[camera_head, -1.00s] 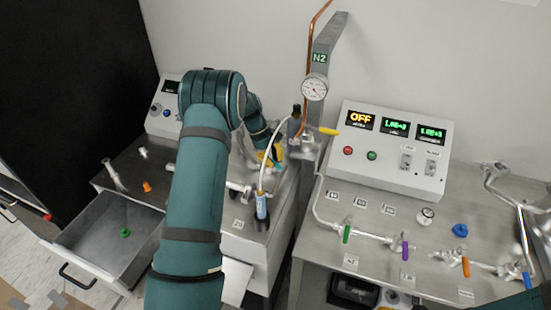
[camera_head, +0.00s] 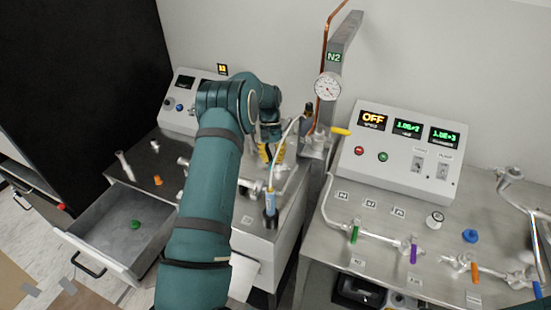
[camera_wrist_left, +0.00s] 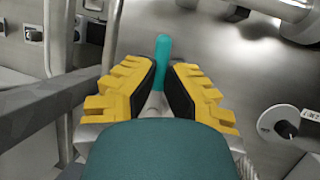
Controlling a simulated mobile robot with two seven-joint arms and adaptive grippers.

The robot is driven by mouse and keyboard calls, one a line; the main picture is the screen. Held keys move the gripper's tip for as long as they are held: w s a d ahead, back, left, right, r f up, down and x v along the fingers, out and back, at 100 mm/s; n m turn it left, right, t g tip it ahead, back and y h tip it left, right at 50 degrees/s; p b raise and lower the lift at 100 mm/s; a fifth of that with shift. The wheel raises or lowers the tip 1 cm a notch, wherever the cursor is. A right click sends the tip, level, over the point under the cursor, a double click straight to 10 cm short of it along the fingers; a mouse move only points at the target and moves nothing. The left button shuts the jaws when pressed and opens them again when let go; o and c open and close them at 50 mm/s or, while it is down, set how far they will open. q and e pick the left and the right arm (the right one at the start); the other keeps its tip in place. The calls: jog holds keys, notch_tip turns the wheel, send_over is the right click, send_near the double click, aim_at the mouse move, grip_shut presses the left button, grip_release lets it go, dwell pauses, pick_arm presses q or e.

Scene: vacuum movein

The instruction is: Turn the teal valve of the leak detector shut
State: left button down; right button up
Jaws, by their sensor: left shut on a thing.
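The teal valve handle (camera_wrist_left: 162,62) shows in the left wrist view between the yellow-backed, black-padded fingers of my left gripper (camera_wrist_left: 164,90). The gripper is shut on it, and the handle's tip sticks out beyond the pads. In the head view my left gripper (camera_head: 268,152) is at the metal fittings of the left bench, and the teal handle cannot be made out there. My right gripper is not in view; only a dark piece of arm shows at the lower right.
A gauge post (camera_head: 340,60) and yellow handle (camera_head: 341,131) are to the right. An open drawer (camera_head: 110,235) is at lower left. The right bench carries coloured valves and a control box (camera_head: 400,155).

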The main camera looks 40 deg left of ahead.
pick_arm(q)
jog(key=shift+s+a+f+m, duration=0.1)
jog(key=shift+s+f+m, duration=0.15)
jog(key=shift+m, duration=0.35)
jog(key=shift+g, duration=0.3)
jog(key=c, duration=1)
grip_release()
jog(key=shift+w+a, duration=0.1)
jog(key=shift+w, duration=0.05)
jog(key=shift+y, duration=0.3)
jog(key=shift+r, duration=0.15)
jog(key=shift+v, duration=5.95)
jog(key=shift+a, duration=0.1)
